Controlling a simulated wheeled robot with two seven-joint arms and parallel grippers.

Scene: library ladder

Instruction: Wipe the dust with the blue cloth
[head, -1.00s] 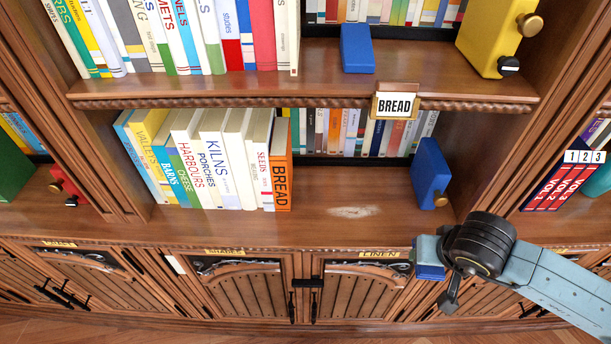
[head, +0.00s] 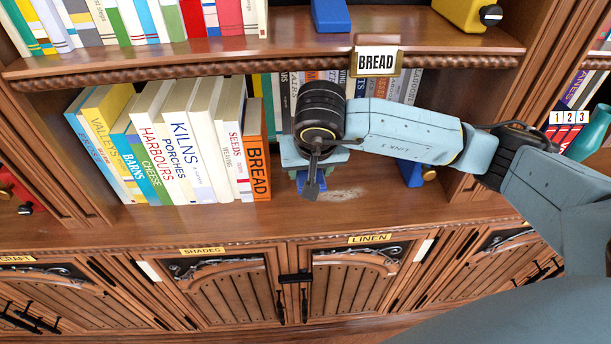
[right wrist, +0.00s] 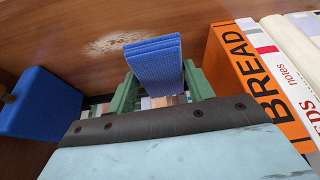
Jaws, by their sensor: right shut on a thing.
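The dust (head: 342,194) is a pale smudge on the lower shelf board, right of the orange BREAD book. It also shows in the right wrist view (right wrist: 120,42). My right gripper (head: 310,172) is inside the shelf bay, just left of the dust, its fingers mostly hidden by the wrist. In the right wrist view the green fingers (right wrist: 160,88) are shut on the folded blue cloth (right wrist: 154,62). The cloth's end appears close beside the dust; I cannot tell whether it touches the board. My left gripper is out of view.
The orange BREAD book (head: 256,160) ends a row of books left of my gripper. A blue bookend (right wrist: 40,105) stands right of the dust, partly behind my arm in the head view. The upper shelf's edge, with a BREAD sign (head: 376,61), is above.

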